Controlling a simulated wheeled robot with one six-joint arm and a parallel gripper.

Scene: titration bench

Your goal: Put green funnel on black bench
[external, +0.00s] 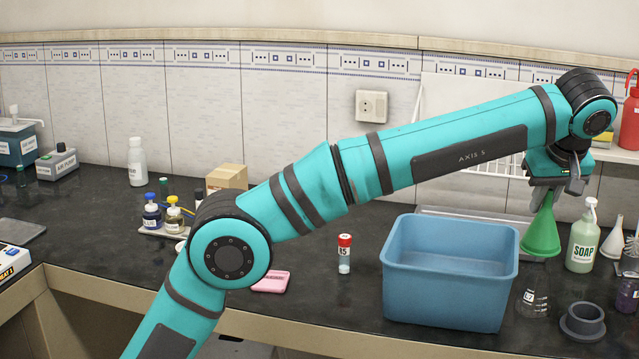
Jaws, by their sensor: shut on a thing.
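The green funnel (541,234) is at the right of the external view, wide end down and stem up. My gripper (541,190) points down over it and is shut on its upper stem. I cannot tell whether the funnel's rim touches the bench or hangs just above it. The black bench (319,225) runs along the tiled wall, with a dark stone-like top.
A blue basin (445,295) stands just left of the funnel, and a soap bottle (582,240) close to its right. A glass flask (531,300) and a grey ring (583,322) are in front. A small red-capped vial (345,254) stands mid-bench. Clear bench lies around the vial.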

